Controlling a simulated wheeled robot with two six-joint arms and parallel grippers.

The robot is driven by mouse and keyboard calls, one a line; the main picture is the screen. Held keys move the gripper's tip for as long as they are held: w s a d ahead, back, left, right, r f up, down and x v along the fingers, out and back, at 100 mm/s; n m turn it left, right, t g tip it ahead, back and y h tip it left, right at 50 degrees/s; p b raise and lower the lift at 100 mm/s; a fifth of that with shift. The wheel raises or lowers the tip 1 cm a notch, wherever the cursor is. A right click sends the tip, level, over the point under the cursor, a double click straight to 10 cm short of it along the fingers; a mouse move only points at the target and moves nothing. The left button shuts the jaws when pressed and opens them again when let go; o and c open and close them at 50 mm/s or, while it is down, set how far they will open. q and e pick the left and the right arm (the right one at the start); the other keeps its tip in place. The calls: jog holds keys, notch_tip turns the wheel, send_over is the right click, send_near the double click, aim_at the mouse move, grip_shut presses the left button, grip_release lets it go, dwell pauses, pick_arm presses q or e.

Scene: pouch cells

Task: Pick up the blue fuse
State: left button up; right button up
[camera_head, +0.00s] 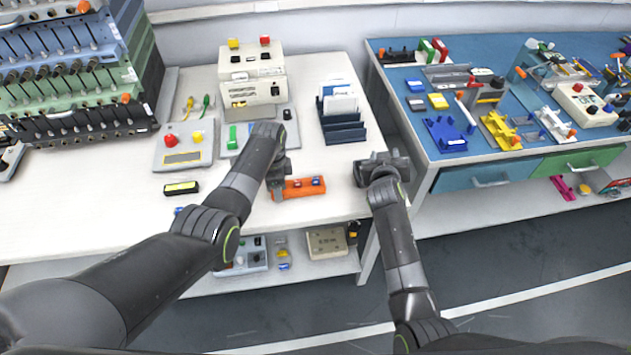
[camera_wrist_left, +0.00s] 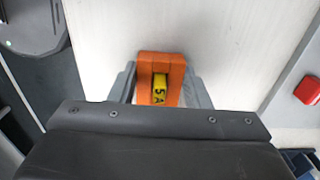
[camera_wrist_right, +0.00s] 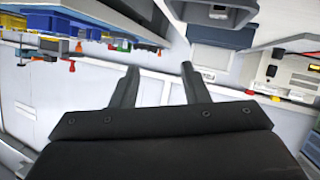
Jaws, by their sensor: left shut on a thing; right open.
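An orange fuse holder (camera_head: 303,188) lies near the front edge of the white table. Small blue and red pieces show on its top; I cannot tell clearly which is the blue fuse. My left gripper (camera_head: 278,184) is at the holder's left end. In the left wrist view its fingers (camera_wrist_left: 160,85) close on both sides of the orange holder (camera_wrist_left: 146,60), around a yellow fuse (camera_wrist_left: 159,88) marked 5A. My right gripper (camera_head: 382,168) is open and empty by the table's right edge.
A grey box with red and yellow buttons (camera_head: 183,146), a dark blue file stand (camera_head: 343,130) and a white instrument (camera_head: 252,80) stand behind the holder. A yellow and black meter (camera_head: 181,187) lies left. A blue-topped bench (camera_head: 410,130) with many parts is at right.

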jog(key=shift+s+a+r+t+y, duration=0.15)
jog(key=shift+s+t, duration=0.15)
jog(key=shift+t, duration=0.2)
jog(key=shift+s+a+r+t+y, duration=0.15)
jog(key=shift+s+t, duration=0.15)
jog(key=shift+t, duration=0.2)
jog(key=s+a+f+n+t+y, duration=0.2)
jog(key=s+a+n+y, duration=0.15)
jog(key=a+y, duration=0.25)
jog(key=n+g+y, duration=0.2)
jog(key=g+y, duration=0.2)
jog(key=y, duration=0.1)
send_near(317, 181)
jog(key=shift+x, duration=5.35)
grip_shut()
